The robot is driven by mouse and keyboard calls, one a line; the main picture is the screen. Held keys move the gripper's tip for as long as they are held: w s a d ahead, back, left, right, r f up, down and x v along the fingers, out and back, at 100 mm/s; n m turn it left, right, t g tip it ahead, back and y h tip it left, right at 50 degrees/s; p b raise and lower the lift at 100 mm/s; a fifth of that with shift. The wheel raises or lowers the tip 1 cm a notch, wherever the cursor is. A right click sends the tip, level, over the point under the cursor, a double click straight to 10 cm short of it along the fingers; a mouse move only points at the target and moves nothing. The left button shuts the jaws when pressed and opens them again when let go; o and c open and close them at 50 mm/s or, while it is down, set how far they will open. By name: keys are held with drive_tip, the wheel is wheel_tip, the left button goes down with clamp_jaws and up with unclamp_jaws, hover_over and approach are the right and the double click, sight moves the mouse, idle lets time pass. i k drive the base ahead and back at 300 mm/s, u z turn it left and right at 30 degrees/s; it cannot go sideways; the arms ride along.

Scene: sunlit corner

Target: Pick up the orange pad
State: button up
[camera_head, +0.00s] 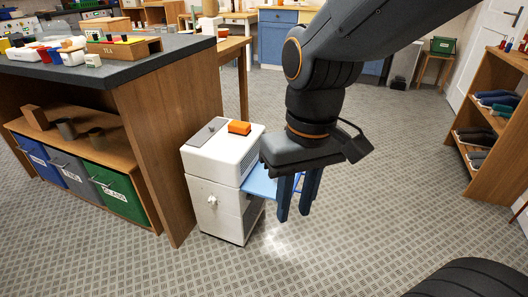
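The orange pad (239,127) is a small orange block. It lies on top of a white cabinet-like machine (216,184), near the back of its top face and beside a grey panel. My gripper (295,208) points down at the right of the machine, in front of a blue shelf or flap (259,183). Its two dark blue fingers are apart with nothing visible between them, so it looks open. It is to the right of the pad and not touching it.
A wooden counter (130,75) with a dark top stands close on the machine's left, with bins (113,191) below. A wooden shoe rack (485,125) stands at the right.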

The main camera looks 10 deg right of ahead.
sight(235, 127)
drive_tip(key=u, duration=0.5)
drive_tip(key=i, duration=1.3)
drive_tip(key=z, duration=0.25)
